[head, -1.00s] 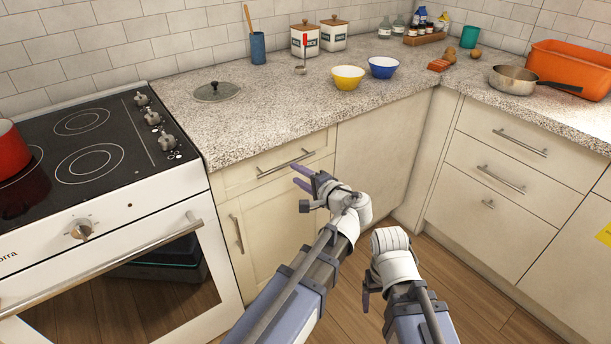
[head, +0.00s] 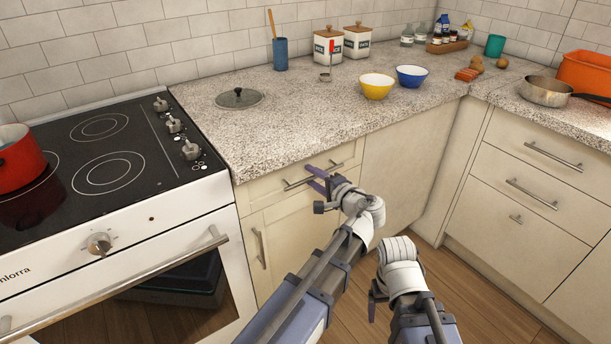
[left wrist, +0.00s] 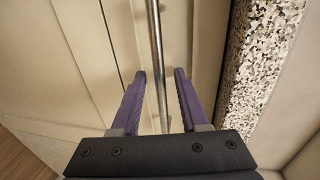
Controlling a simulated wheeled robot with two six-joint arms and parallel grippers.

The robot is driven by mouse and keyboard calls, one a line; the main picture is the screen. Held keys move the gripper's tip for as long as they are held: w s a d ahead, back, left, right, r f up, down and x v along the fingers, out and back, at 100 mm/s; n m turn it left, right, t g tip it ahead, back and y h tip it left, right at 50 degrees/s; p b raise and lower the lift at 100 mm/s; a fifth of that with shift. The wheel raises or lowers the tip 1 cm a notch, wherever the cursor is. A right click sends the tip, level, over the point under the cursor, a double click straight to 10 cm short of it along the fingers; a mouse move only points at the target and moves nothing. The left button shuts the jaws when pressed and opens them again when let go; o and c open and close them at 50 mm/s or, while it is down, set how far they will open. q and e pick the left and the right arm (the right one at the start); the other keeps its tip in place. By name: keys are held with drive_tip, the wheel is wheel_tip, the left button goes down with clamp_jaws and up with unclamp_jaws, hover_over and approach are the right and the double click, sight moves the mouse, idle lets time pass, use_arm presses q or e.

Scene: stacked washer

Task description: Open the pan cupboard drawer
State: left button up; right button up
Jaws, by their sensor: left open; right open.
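The cream drawer (head: 268,191) under the worktop, right of the cooker, looks shut, with a slim metal bar handle (head: 296,184) across its front. My left gripper (head: 315,179) is at the right part of this handle, hiding some of it. In the left wrist view the handle (left wrist: 157,45) runs between the two open purple fingers (left wrist: 160,75), with a gap on each side; I see no contact. Below the drawer is a cupboard door (head: 290,240) with an upright handle. My right gripper (head: 375,300) hangs low, away from the furniture; its fingers are mostly hidden.
The cooker (head: 110,250) with its oven handle stands left of the drawer. The speckled worktop (head: 300,115) overhangs it and holds a pan lid (head: 239,98), a yellow bowl (head: 376,87) and a blue bowl (head: 411,76). More drawers (head: 535,180) stand right. The floor (head: 470,295) looks clear.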

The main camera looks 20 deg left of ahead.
use_arm(q)
drive_tip(key=shift+d, duration=0.1)
clamp_jaws()
idle(1.3)
